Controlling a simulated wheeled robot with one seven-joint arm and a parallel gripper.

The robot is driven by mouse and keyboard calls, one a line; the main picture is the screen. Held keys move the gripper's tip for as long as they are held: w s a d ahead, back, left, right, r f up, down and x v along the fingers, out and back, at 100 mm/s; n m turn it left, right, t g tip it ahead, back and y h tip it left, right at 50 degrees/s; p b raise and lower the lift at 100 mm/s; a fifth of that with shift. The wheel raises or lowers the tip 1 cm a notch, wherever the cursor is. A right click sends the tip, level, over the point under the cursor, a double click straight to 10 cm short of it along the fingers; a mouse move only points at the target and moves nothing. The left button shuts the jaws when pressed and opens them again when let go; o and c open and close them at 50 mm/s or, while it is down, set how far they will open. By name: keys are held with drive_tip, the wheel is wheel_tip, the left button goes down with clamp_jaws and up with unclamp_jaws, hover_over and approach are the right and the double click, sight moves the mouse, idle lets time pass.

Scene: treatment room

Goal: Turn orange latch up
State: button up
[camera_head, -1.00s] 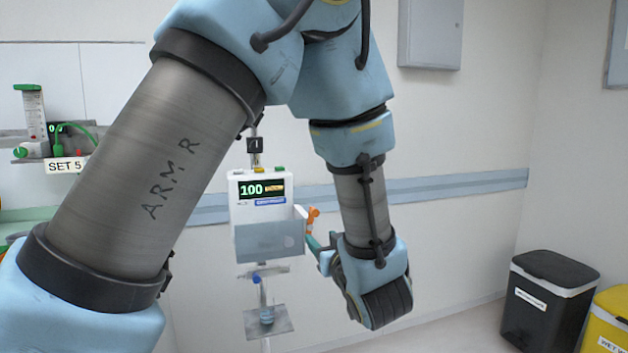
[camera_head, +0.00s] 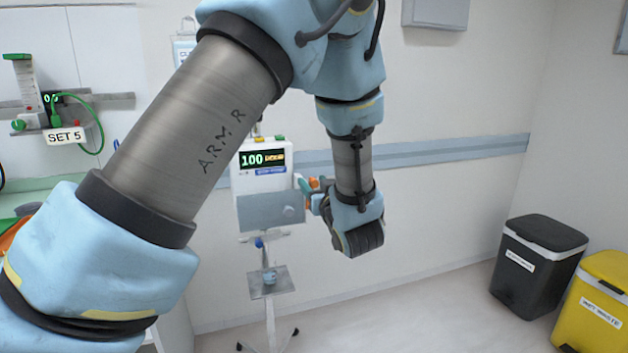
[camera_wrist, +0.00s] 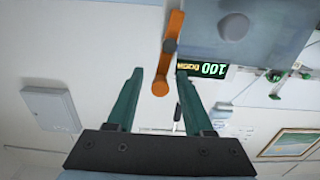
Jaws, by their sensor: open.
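The orange latch (camera_head: 314,183) is on the right side of a white pump unit (camera_head: 243,188) with a lit "100" display. In the wrist view the orange latch (camera_wrist: 172,40) is a long bar with a dark pivot and a round end, beside the pump's grey front panel (camera_wrist: 270,30). My gripper (camera_wrist: 158,75) is open. Its two green fingers stand either side of the latch's round end, with a gap visible on each side. In the head view my gripper (camera_head: 311,202) is at the pump's right side, partly hidden by my wrist.
The pump is on a pole stand with a small tray (camera_head: 284,283) and wheeled feet. A black bin (camera_head: 530,275) and a yellow bin (camera_head: 600,310) stand at the right. A rail with SET 5 equipment (camera_head: 65,136) is at the left. The floor between is clear.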

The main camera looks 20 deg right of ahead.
drive_tip(key=shift+w, duration=0.15)
drive_tip(key=shift+c, duration=0.2)
clamp_jaws()
idle(0.3)
